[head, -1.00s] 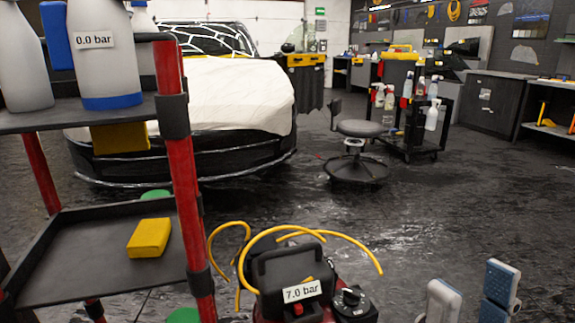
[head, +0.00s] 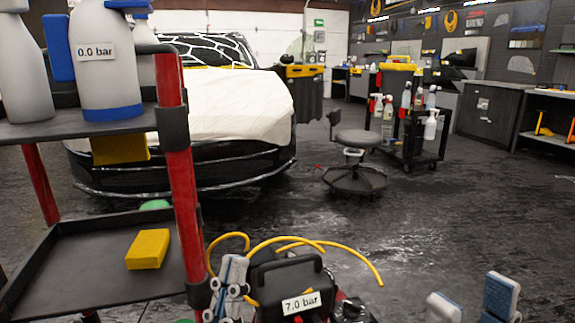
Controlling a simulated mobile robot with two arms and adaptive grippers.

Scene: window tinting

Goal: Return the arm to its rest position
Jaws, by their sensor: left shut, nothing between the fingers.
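My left gripper (head: 232,268) shows at the bottom of the head view, just left of the black and red compressor (head: 290,280). Its fingers are together with nothing between them, pointing up. My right gripper (head: 472,288) is at the bottom right, with its two blue-padded fingers apart and nothing seen between them. Its lower part is cut off by the frame edge.
A red-post cart (head: 180,170) with grey spray bottles (head: 105,75) and a yellow block (head: 148,249) stands close on the left. Yellow hose (head: 350,255) curls over the compressor. A stool (head: 355,150), tool trolley (head: 405,150) and draped car (head: 220,100) stand farther back.

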